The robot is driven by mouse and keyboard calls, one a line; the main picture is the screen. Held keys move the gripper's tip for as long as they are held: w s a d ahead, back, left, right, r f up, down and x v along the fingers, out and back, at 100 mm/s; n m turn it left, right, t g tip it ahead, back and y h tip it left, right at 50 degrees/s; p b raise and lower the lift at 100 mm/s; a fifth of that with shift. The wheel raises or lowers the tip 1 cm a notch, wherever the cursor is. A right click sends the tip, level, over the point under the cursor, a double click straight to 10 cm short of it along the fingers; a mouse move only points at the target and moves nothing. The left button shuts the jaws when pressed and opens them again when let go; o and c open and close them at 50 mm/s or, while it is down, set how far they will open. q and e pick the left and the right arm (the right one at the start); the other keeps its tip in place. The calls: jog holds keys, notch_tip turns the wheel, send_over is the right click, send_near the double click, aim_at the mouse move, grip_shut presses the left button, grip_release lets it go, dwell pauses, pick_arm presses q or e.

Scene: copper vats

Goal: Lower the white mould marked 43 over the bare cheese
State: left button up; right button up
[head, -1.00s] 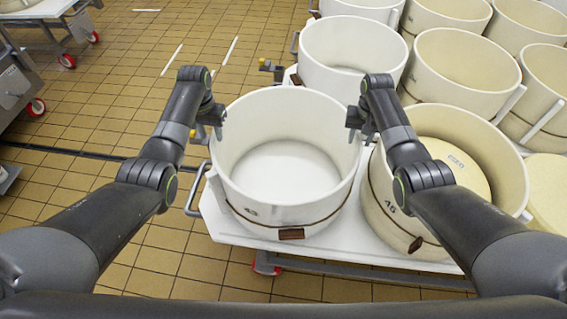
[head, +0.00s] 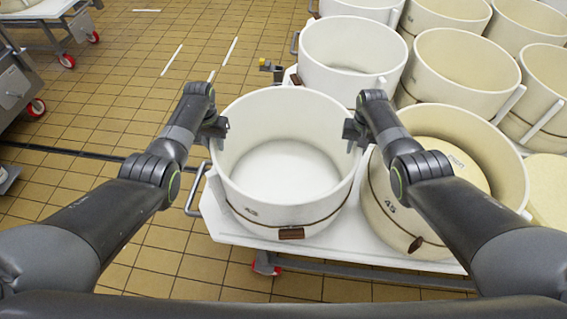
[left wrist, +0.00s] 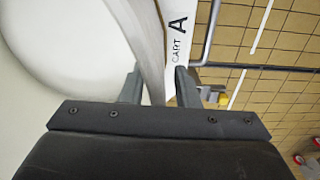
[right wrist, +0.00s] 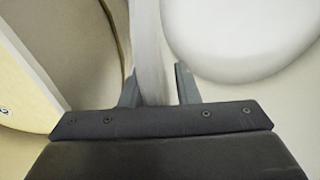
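The white mould marked 43 (head: 265,200) stands upright on the white cart top, with a brown band and a brown block low on its front. Its pale inside looks empty. My left gripper (head: 216,128) is at the left side of its rim and my right gripper (head: 353,132) at the right side. In each wrist view, the open fingers straddle the mould's wall, with a visible gap on one side: left gripper (left wrist: 158,85), right gripper (right wrist: 158,88). A bare yellowish cheese (head: 550,195) shows at the right edge, partly cut off.
Mould 45 (head: 392,222), holding a cheese (head: 455,165), stands close to the right of mould 43. Another white mould (head: 350,55) stands behind, and several cream moulds fill the back right. The cart's (head: 232,228) handle (head: 195,190) is at left. The tiled floor (head: 120,110) is open left.

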pick_arm(q)
grip_shut()
pick_arm(e)
grip_shut()
dwell(0.8)
pick_arm(q)
jog(key=shift+w+r, duration=0.15)
jog(key=shift+r, duration=0.05)
pick_arm(e)
jog(key=shift+w+r, duration=0.15)
